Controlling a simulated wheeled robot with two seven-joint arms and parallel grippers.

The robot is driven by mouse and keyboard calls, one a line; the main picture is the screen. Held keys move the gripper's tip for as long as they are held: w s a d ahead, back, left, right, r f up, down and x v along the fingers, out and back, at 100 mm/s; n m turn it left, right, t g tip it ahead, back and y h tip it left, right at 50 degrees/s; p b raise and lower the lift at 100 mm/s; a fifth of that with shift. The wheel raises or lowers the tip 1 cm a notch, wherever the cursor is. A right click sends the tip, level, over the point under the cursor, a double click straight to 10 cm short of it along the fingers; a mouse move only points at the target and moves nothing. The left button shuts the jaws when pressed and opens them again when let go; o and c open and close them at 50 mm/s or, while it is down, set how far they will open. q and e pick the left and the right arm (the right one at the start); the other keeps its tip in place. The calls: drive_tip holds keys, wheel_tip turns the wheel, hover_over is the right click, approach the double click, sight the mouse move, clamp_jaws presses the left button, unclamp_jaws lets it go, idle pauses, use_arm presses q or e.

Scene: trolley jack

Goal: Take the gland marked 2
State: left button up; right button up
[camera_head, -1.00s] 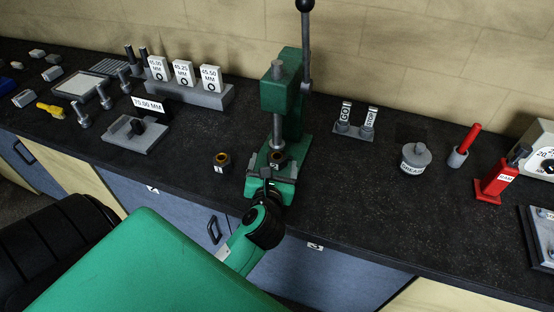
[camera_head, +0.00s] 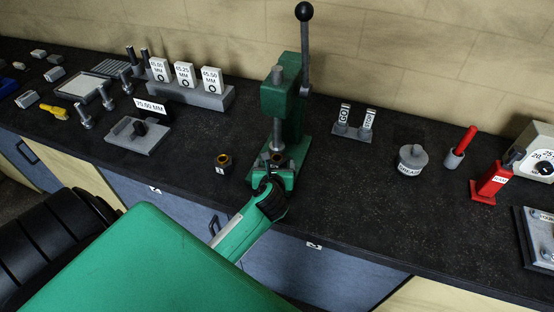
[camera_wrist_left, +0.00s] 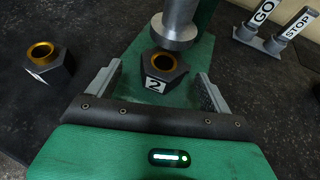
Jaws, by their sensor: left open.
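The gland marked 2 (camera_wrist_left: 165,64) is a dark hexagonal nut-like piece with a brass-coloured bore and a white "2" label facing me. It sits upright on the base of the green arbor press (camera_head: 284,84), beneath the ram (camera_wrist_left: 176,22). In the head view the gland (camera_head: 277,158) is partly hidden by the ram. My left gripper (camera_wrist_left: 160,72) is open, with a jaw on each side of the gland and a gap on both sides. In the head view my left gripper (camera_head: 273,172) is low at the front of the press. My right gripper is not in view.
A similar gland (camera_head: 224,162), also in the wrist view (camera_wrist_left: 47,64), stands left of the press. The press lever (camera_head: 305,50) rises behind. GO and STOP gauges (camera_head: 354,124), a grease pot (camera_head: 412,160) and a red jack (camera_head: 492,180) stand to the right.

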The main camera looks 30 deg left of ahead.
sight(277, 156)
use_arm(q)
drive_tip(key=shift+w+a+p, duration=0.15)
drive_tip(key=shift+w+p, duration=0.2)
drive_tip(key=shift+w, duration=0.05)
drive_tip(key=p+x, duration=0.1)
drive_tip(key=x, duration=0.2)
drive_tip(key=shift+w, duration=0.1)
drive_tip(key=shift+w+a+f+p, duration=0.15)
drive_tip(key=shift+w+f+p, duration=0.15)
drive_tip(key=shift+w+f, duration=0.1)
drive_tip(key=shift+r, duration=0.1)
drive_tip(key=shift+c, duration=0.3)
drive_tip(key=c, duration=1.1)
drive_tip(key=shift+c, duration=1.4)
drive_tip(key=shift+r, duration=0.15)
